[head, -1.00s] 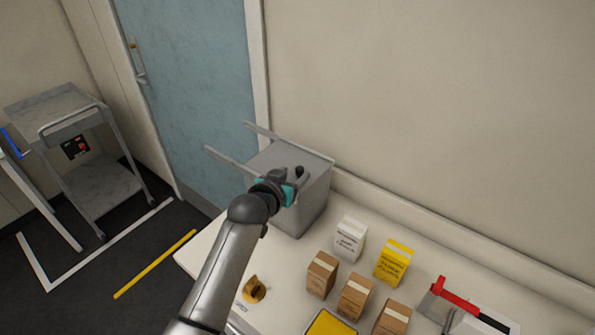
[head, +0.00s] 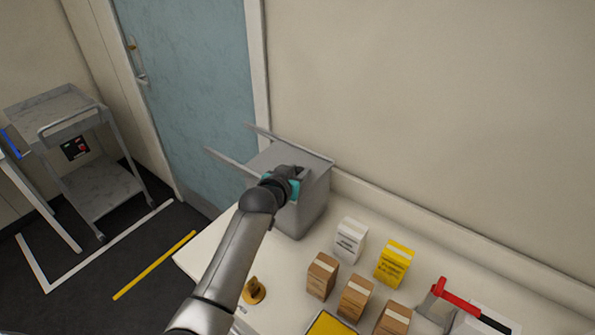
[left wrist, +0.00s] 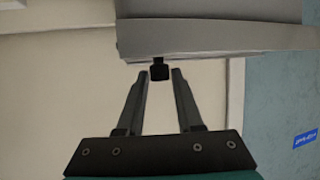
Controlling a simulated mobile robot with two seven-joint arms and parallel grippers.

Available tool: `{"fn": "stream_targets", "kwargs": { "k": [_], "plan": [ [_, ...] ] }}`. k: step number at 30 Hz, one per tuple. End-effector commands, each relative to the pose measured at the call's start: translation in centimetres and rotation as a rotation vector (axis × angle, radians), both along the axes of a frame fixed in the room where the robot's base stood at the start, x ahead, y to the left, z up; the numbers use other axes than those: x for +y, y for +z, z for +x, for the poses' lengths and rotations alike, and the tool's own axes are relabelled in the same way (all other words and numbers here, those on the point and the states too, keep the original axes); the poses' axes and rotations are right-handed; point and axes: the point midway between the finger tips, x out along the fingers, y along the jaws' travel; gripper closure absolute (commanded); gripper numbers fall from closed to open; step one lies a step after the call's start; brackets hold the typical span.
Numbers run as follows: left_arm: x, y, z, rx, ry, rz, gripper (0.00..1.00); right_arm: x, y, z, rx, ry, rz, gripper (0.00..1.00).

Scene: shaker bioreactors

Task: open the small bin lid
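The small grey bin (head: 312,207) stands at the back left end of the table. Its flat grey lid (head: 268,156) looks shut. In the left wrist view, the fingers (left wrist: 161,76) are apart and empty. A small black knob (left wrist: 160,72) on the bin's lid sits right at the fingertips, roughly centred between them. I cannot tell whether they touch it. My right gripper is not in view.
White (head: 349,240), yellow (head: 394,263) and brown (head: 322,276) boxes stand right of the bin. A yellow-brown object (head: 254,291) lies near my left arm. A red-handled tool (head: 455,300) is at the right. A grey cart (head: 72,140) stands far left.

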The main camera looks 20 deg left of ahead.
Motion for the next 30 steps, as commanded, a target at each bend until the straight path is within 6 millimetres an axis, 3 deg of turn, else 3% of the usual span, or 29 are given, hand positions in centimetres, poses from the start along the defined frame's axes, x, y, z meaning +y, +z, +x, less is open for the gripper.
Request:
{"fn": "stream_targets", "kwargs": {
  "k": [1, 9, 30],
  "plan": [
    [0.0, -0.01, -0.02, 0.0, 0.0, 0.0, 0.71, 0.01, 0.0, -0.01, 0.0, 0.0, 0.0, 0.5],
    [0.01, -0.02, -0.03, 0.001, 0.0, 0.0, 1.0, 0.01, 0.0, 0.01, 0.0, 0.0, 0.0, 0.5],
    [0.04, -0.05, -0.04, 0.001, 0.001, 0.0, 1.0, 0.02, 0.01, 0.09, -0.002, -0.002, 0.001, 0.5]
  ]
}}
